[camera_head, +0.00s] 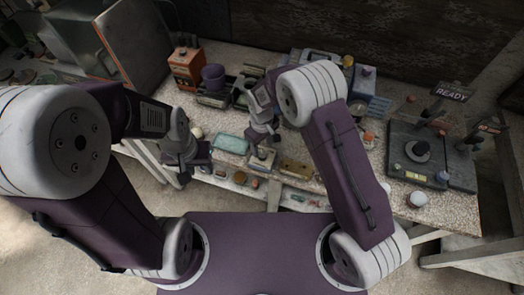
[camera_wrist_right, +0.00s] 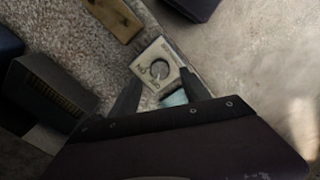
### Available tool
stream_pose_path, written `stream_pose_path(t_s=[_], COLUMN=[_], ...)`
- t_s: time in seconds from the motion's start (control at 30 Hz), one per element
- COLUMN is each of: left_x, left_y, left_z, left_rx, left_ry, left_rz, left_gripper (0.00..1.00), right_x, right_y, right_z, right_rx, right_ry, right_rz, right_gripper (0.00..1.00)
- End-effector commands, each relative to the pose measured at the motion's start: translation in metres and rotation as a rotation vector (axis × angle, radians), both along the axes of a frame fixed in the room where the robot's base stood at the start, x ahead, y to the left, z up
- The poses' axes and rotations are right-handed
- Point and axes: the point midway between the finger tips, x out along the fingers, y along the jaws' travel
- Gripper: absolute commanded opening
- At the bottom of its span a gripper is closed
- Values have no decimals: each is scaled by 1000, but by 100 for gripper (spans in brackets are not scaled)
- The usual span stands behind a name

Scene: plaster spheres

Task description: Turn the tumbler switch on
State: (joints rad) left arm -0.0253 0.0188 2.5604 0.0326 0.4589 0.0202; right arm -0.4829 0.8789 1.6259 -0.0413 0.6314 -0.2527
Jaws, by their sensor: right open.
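The switch (camera_wrist_right: 159,69) is a small cream plate with a round dark-rimmed centre and markings around it, seen from above in the right wrist view. In the head view the switch (camera_head: 262,158) shows as a pale box near the front edge of the table, partly behind my right gripper. My right gripper (camera_head: 262,138) points down above it. In the wrist view my right gripper (camera_wrist_right: 160,92) is open, its dark fingers apart on either side of the plate's near end. I cannot tell whether they touch it. My left gripper (camera_head: 187,168) hangs by the table's front edge, left of the switch; its jaws are unclear.
A teal box (camera_head: 231,144) lies left of the switch and a tan block (camera_head: 295,168) lies right of it. A device with a round dial (camera_head: 430,160) stands at the right.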

Motion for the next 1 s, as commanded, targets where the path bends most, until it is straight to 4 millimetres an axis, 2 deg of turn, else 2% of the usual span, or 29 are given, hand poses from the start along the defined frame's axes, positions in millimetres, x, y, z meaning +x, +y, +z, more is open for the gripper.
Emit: stream_pose_path(t_s=[0.2, 0.3, 0.6, 0.8, 1.0], left_x=[0, 0, 0, 0, 0], left_y=[0, 0, 0, 0, 0], left_z=[12, 13, 13, 13, 13], left_rx=[0, 0, 0, 0, 0], left_ry=[0, -1, 0, 0, 0], left_rz=[1, 0, 0, 0, 0], left_gripper=[36, 36, 36, 36, 36], right_x=[0, 1, 2, 1, 1], right_y=[-2, -1, -1, -1, -2], right_z=[-40, -50, -55, -55, -55], right_rx=[-1, 0, 1, 1, 0], right_ry=[3, 0, -2, -2, 0], right_rz=[-2, -2, -2, -1, -9], right_gripper=[55, 55, 55, 0, 0])
